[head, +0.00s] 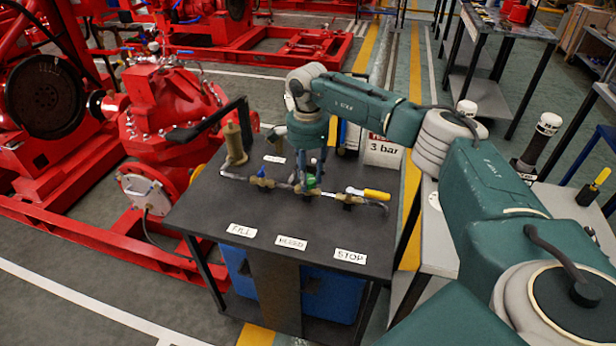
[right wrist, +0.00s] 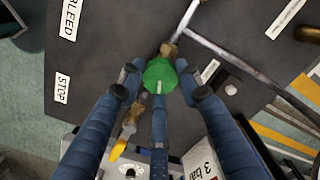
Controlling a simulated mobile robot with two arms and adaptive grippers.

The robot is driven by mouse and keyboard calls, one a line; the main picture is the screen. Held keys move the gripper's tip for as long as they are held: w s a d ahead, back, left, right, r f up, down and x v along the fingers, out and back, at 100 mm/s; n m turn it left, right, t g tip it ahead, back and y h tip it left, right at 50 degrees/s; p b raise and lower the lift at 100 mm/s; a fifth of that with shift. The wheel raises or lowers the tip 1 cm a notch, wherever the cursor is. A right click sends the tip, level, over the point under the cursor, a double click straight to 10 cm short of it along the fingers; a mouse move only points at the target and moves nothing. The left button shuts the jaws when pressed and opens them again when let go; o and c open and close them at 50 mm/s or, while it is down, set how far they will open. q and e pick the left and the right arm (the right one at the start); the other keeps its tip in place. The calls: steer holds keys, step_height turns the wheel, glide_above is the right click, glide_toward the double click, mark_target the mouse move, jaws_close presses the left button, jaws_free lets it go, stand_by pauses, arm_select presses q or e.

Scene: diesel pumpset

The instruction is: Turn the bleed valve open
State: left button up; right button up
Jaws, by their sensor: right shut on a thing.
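The bleed valve has a round green knob with a short white mark, seen in the right wrist view (right wrist: 160,75). It sits on a pipe run on a dark table (head: 215,205), behind the BLEED label (head: 291,243). My right gripper (head: 309,182) reaches down on it from above. In the right wrist view its blue fingers (right wrist: 158,82) are closed around the green knob. In the head view the fingers hide most of the knob. My left gripper is not in view.
A yellow-handled valve (head: 370,193) stands close on the right, by the STOP label (head: 350,256). A brass valve (head: 262,182) and a tan cylinder (head: 235,143) are on the left. A white "3 bar" sign (head: 384,150) stands behind. A red pump (head: 160,110) is left of the table.

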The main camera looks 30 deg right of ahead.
mark_target(308, 179)
steer(key=shift+w+r+n, duration=0.1)
steer(key=shift+r+n, duration=0.05)
steer(key=shift+n, duration=0.25)
steer(key=o, duration=1.2)
steer(key=shift+c, duration=0.2)
step_height(308, 179, up, 12)
